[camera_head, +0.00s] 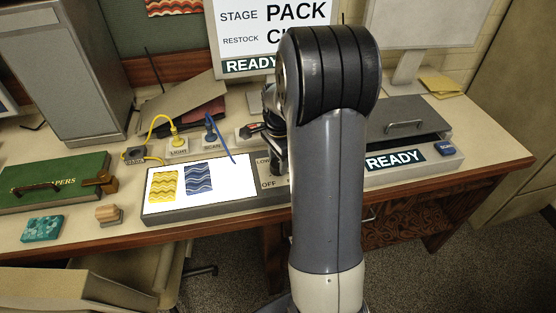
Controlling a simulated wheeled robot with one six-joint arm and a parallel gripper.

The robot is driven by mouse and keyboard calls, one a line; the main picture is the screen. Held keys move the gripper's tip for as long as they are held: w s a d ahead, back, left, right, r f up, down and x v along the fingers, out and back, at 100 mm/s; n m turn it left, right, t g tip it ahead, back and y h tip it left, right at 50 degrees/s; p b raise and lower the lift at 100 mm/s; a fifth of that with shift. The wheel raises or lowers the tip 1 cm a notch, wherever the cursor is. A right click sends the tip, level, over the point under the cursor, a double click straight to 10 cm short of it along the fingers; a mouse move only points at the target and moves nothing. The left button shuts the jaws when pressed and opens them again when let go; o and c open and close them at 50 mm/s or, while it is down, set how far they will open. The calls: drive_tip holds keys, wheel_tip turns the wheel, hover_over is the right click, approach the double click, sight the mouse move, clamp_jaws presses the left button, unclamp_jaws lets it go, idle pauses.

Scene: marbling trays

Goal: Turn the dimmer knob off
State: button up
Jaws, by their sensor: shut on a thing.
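My gripper (279,165) is down at the control panel at the right end of the lit light panel (225,180). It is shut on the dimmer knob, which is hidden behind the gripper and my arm. The labels "LOW" and "OFF" (268,184) show on the panel just left of the gripper. Which way the knob points cannot be seen. The light panel glows bright white, with a yellow patterned sheet (163,186) and a blue patterned sheet (199,178) on it.
Yellow plug (175,139) and blue plug (210,134) stand behind the light panel with loose cords. A green case (50,181), a teal block (42,229) and a wooden stamp (109,214) lie left. A grey lidded box (405,123) with a "READY" sign (395,160) is right.

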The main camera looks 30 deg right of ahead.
drive_tip(key=n, duration=0.4)
drive_tip(key=shift+n, duration=0.3)
drive_tip(key=n, duration=0.3)
drive_tip(key=shift+n, duration=0.4)
drive_tip(key=n, duration=1.2)
drive_tip(key=shift+n+b, duration=0.3)
drive_tip(key=n, duration=0.3)
drive_tip(key=shift+n, duration=0.3)
drive_tip(key=n, duration=0.4)
drive_tip(key=shift+d, duration=0.1)
drive_tip(key=shift+w+n, duration=0.1)
drive_tip(key=shift+n, duration=2)
